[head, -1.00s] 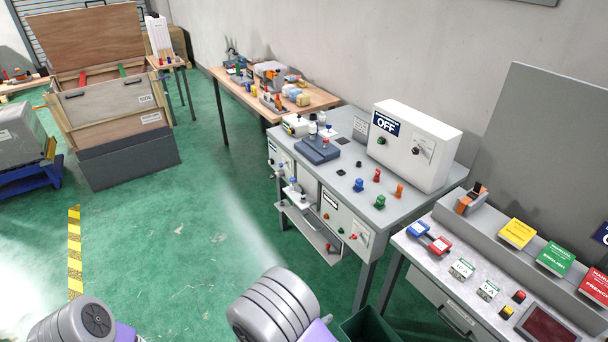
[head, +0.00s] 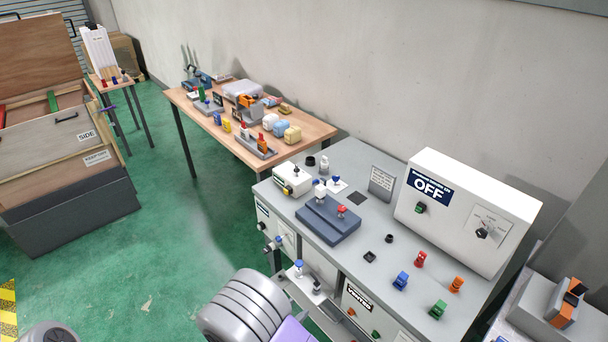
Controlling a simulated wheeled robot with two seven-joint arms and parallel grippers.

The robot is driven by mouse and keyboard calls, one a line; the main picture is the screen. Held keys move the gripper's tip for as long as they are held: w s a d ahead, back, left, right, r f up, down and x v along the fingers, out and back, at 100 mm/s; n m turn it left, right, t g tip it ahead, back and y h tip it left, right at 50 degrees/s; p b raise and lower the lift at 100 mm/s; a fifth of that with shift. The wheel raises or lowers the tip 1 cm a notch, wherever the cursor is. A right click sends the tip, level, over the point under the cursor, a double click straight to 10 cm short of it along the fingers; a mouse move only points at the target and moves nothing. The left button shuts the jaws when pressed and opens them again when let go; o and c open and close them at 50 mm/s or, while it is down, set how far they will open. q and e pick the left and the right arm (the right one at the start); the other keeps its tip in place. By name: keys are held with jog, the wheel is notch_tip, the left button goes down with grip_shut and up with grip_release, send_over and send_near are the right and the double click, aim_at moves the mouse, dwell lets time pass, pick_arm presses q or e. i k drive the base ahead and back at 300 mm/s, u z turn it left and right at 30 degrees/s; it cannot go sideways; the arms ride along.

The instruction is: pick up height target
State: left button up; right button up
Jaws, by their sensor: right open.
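No thing in the head view is clearly marked as the height target, so I cannot tell which one it is. On the grey bench (head: 338,262) stand a blue-grey stepped block (head: 328,220) with a white and a red piece on it. Small blue (head: 401,281), red (head: 420,259), green (head: 438,309) and orange (head: 456,285) pieces stand upright to its right. My right arm (head: 245,310) shows as a ridged grey link at the bottom, before the bench. Its fingertips are not clearly made out, and no held thing shows. My left gripper is out of view.
A white control box (head: 470,215) reading OFF stands at the bench's back right. A wooden table (head: 225,138) with many small parts stands behind. A wooden crate (head: 60,150) is at left. A grey unit with an orange-and-black piece (head: 567,303) is at right. Green floor at left is clear.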

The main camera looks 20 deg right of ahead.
aim_at(320, 191)
jog(key=i, duration=0.95)
jog(key=z, duration=2.75)
jog(key=i, duration=0.4)
jog(key=u, duration=2.45)
jog(key=i, duration=0.5)
jog(key=z, duration=0.1)
